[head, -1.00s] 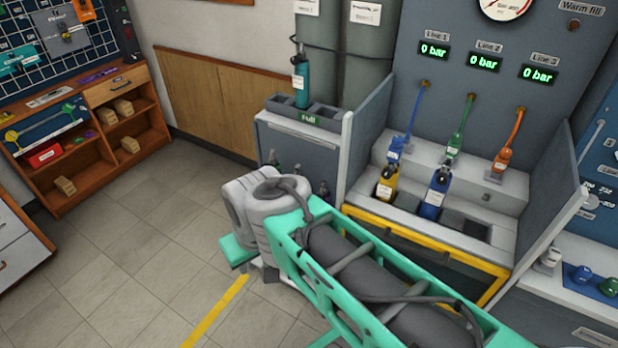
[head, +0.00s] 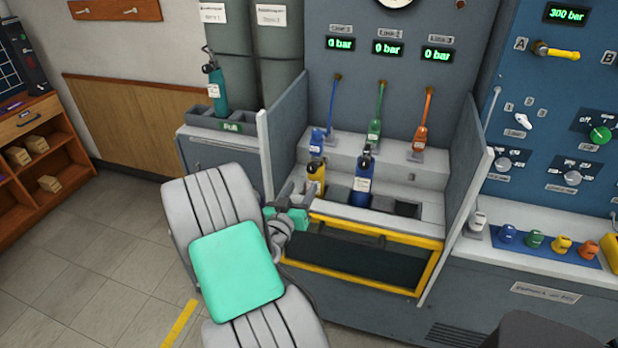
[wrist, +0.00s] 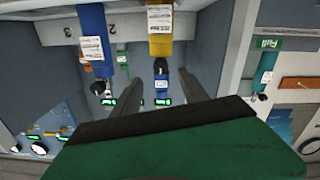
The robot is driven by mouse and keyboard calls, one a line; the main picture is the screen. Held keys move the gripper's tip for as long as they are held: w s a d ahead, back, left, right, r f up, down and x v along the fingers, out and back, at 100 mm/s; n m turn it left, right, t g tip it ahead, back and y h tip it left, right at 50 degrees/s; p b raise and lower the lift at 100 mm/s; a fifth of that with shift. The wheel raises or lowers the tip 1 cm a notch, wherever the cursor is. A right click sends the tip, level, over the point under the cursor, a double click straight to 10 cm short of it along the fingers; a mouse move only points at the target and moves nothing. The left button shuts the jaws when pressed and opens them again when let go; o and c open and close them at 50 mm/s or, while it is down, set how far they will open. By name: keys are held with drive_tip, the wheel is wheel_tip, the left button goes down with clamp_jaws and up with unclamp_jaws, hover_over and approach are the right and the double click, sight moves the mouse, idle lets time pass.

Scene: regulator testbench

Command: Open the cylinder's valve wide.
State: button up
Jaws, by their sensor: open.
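A yellow cylinder (head: 316,178) with a dark valve top stands in the left slot of the bench. A blue cylinder (head: 363,185) stands to its right. A blue hose connector (head: 318,140) hangs behind the yellow one. My gripper (head: 298,193) is just in front and left of the yellow cylinder. In the wrist view, which looks upside down, my gripper (wrist: 163,90) is open and empty. Its fingers point towards the yellow cylinder (wrist: 160,35), which lies between them in the picture; I see no contact. The blue cylinder (wrist: 92,30) is to the left there.
Side panels (head: 285,125) flank the bench, and a yellow-framed front (head: 365,285) lies below the slots. Green (head: 376,128) and orange (head: 421,138) hose connectors hang behind. A teal cylinder (head: 215,88) stands in the "Full" rack. The line displays read 0 bar.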

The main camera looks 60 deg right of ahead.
sight(311, 170)
drive_tip(key=shift+n, duration=0.3)
drive_tip(key=d+p, duration=0.1)
drive_tip(key=d, duration=0.1)
drive_tip(key=d+p, duration=0.1)
drive_tip(key=d, duration=0.1)
drive_tip(key=w+d+p, duration=0.1)
drive_tip(key=d, duration=0.2)
drive_tip(key=shift+r, duration=0.1)
drive_tip(key=shift+d, duration=0.45)
clamp_jaws()
